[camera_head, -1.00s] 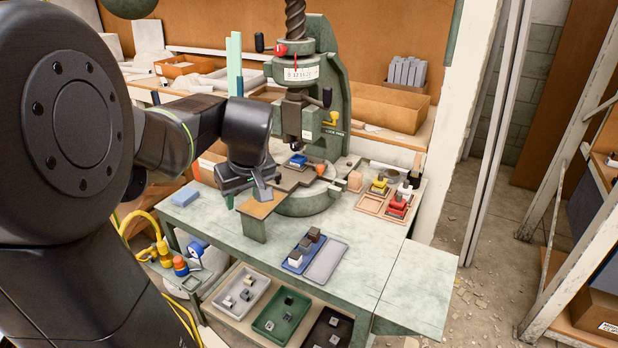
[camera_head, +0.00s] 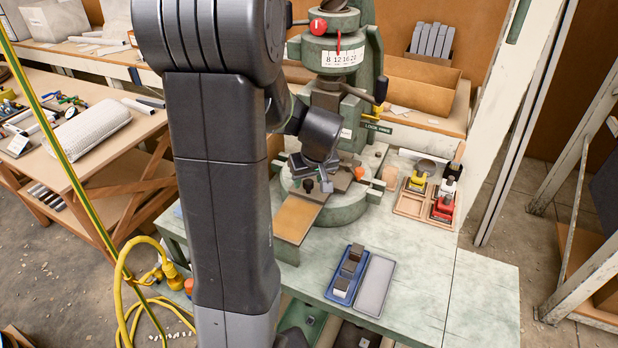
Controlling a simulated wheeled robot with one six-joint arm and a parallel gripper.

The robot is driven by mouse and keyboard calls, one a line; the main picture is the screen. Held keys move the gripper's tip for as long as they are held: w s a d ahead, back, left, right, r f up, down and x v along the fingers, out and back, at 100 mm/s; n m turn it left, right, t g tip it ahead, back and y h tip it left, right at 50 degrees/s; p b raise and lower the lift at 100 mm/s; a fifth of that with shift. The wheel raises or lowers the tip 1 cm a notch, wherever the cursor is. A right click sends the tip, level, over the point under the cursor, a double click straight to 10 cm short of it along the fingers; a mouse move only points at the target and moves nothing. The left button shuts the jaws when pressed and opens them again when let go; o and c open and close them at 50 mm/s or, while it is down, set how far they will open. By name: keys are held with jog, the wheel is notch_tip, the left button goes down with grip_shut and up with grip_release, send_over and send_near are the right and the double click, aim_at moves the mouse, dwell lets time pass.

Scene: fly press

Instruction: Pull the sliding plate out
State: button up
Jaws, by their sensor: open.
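The fly press (camera_head: 378,90) is green and stands on the bench. A dark brown plate (camera_head: 342,181) lies on its round bed, partly hidden by my gripper. A tan-topped guide (camera_head: 297,218) runs from the bed toward the front edge of the bench. A small dark knob (camera_head: 326,186) shows at the near end of the dark plate. My gripper (camera_head: 318,178) is open, pointing down at this knob, with its fingers close around or beside it. I cannot tell whether they touch it. An orange knob (camera_head: 360,173) is to the right.
A blue tray (camera_head: 346,275) with several small blocks and an empty grey tray (camera_head: 375,285) lie at the front. A wooden tray (camera_head: 411,204) with yellow and red stamp-like tools is at right. The bench's front right is clear. A yellow hose (camera_head: 122,285) hangs at left.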

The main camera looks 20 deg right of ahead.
jog(key=shift+s+f, duration=0.1)
grip_shut()
jog(key=shift+a, duration=0.1)
jog(key=shift+a, duration=0.1)
jog(key=s+a+b, duration=0.2)
jog(key=s+a, duration=0.9)
jog(key=a, duration=0.1)
jog(key=shift+a, duration=0.4)
grip_release()
